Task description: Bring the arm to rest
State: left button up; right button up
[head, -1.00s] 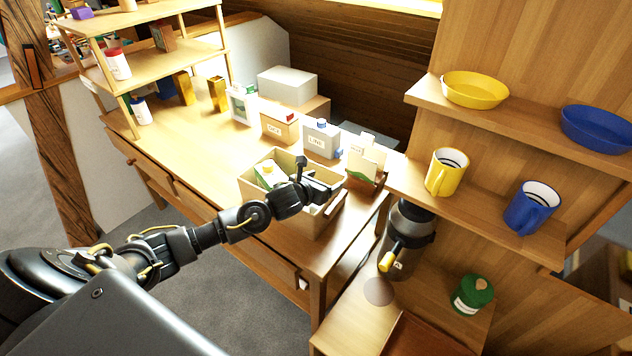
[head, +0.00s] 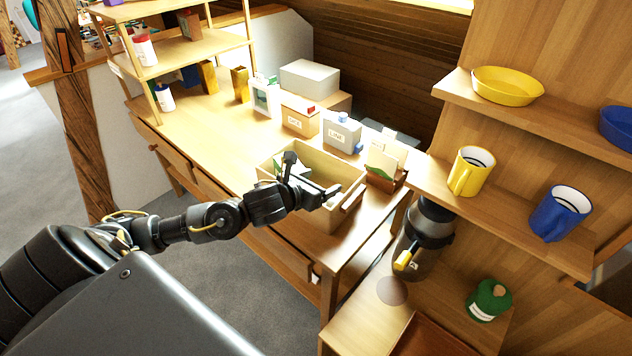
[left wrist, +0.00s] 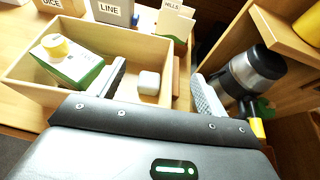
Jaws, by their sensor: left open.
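My left arm comes in from the left in the head view. Its gripper (head: 332,192) is over the open wooden box (head: 328,164) on the bench. In the left wrist view its two fingers (left wrist: 160,88) stand apart with nothing held between them. Below them, inside the box (left wrist: 125,42), is a small pale block (left wrist: 149,82). A white and green carton (left wrist: 72,65) with a yellow cap lies in the box left of the fingers. In the head view the arm mostly hides this carton. My right gripper is not in view.
The bench's left part has free room.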

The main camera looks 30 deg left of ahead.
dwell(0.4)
pick_arm(q)
jog(key=s+d+f+n+g, duration=0.25)
jog(key=s+f+n, duration=0.35)
jog(key=s+n, duration=0.5)
jog(key=s+d+f+n+g, duration=0.2)
jog(key=s+f+n+g, duration=0.25)
jog(key=s+n, duration=0.6)
jog(key=s+d+f+n+g, duration=0.3)
jog(key=s+f+n, duration=0.4)
jog(key=n, duration=0.6)
notch_tip(320, 180, down, 26)
jog(key=s+f+g, duration=0.1)
jog(key=s, duration=0.2)
jog(key=s+a+f+g+y, duration=0.1)
jog(key=s+a+f, duration=0.2)
jog(key=s+f, duration=1.1)
jog(key=shift+s, duration=0.85)
